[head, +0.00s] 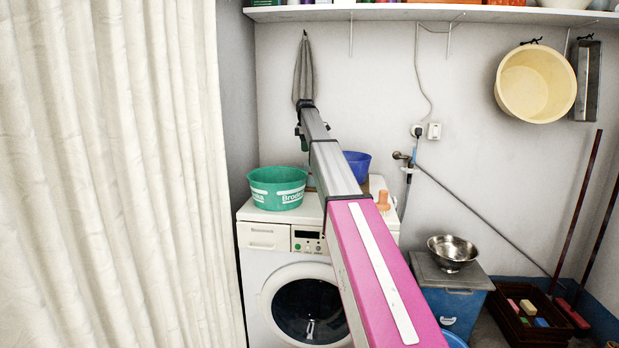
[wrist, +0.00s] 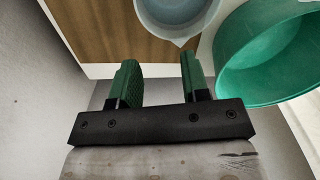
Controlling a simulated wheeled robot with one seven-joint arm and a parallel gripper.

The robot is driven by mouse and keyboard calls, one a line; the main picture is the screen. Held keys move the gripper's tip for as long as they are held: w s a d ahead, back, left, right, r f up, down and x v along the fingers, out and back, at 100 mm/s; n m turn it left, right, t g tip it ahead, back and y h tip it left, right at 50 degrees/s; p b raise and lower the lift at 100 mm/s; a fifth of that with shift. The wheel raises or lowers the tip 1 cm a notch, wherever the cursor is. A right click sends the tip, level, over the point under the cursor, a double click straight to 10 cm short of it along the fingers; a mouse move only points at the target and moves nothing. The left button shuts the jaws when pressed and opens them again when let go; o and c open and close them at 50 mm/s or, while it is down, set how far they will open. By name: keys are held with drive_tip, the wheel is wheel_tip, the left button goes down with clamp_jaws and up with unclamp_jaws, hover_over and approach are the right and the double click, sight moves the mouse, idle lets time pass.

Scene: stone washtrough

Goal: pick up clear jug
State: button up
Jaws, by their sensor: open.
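The clear jug (wrist: 178,14) shows in the wrist view at the top edge, a pale grey-blue vessel with a pointed spout facing my gripper; its far part is cut off by the frame. It stands beside a wooden board and a green tub. My gripper (wrist: 157,80) has green fingers spread apart with nothing between them. The jug lies beyond the fingertips, apart from them. In the head view my gripper (head: 302,138) is high over the back of the washing machine, and my arm mostly hides the jug there.
A green tub (head: 277,188) stands on the washing machine (head: 262,238), close to the jug's right in the wrist view (wrist: 262,75). A blue tub (head: 358,162) and an orange-brown object (head: 382,201) stand right of my arm. A grey cloth (head: 303,75) hangs on the wall.

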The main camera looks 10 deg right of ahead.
drive_tip(key=s, duration=0.2)
drive_tip(key=s+d+m, duration=0.1)
drive_tip(key=s, duration=0.2)
drive_tip(key=s+m, duration=0.1)
drive_tip(key=s, duration=0.1)
drive_tip(key=shift+s+d+r, duration=0.25)
drive_tip(key=shift+d+r, duration=0.05)
drive_tip(key=shift+d, duration=0.1)
hover_over(313, 187)
drive_tip(key=f, duration=1)
drive_tip(key=shift+w+f, duration=0.3)
drive_tip(key=shift+f, duration=0.05)
clamp_jaws()
